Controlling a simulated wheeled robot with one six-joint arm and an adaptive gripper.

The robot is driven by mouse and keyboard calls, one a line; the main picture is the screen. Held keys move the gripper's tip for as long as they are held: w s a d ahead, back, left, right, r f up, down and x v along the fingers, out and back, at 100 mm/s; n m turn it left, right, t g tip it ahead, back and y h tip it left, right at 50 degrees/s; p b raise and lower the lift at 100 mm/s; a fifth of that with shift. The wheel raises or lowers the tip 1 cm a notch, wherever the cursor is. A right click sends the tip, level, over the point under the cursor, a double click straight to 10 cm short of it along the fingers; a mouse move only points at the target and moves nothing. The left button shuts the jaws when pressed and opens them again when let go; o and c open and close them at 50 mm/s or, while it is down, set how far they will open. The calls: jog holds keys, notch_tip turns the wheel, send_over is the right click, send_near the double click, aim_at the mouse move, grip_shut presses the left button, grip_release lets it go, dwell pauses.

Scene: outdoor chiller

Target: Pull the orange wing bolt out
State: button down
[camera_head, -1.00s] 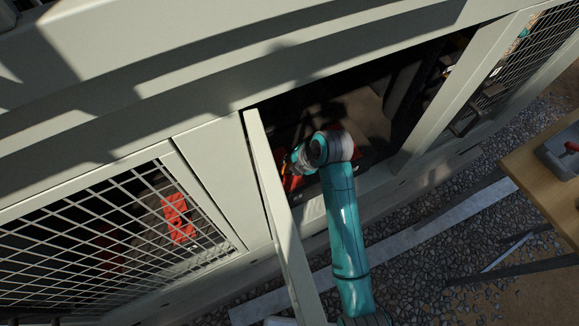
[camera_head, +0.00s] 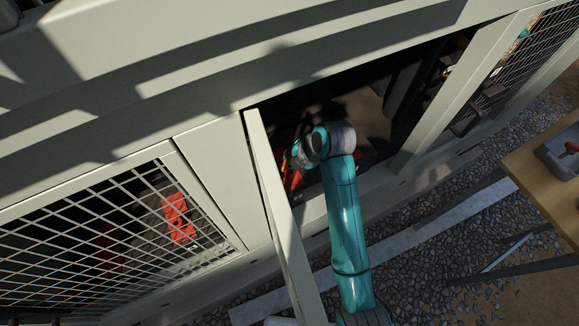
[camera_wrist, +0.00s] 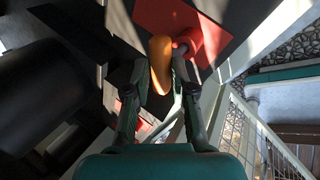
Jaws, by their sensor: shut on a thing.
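The orange wing bolt (camera_wrist: 160,62) shows in the wrist view as a rounded orange piece between my fingertips. My gripper (camera_wrist: 160,75) is shut on it. Just beyond and to the right is a red part (camera_wrist: 185,22) with a short pinkish-grey round piece at its lower edge. I cannot tell whether the bolt is still seated in anything. In the head view my arm reaches into the dark cabinet opening. My wrist hides most of the red and orange parts there, and the bolt cannot be clearly made out.
An open door panel (camera_head: 277,215) stands close to the left of my arm. Mesh panels flank the opening, with another red part (camera_head: 178,218) behind the left one. A wooden table (camera_head: 540,165) with a grey tray (camera_head: 562,155) stands at the right, over gravel.

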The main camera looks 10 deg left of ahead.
jog(key=shift+r, duration=1.8)
jog(key=c, duration=1.6)
grip_release()
grip_shut()
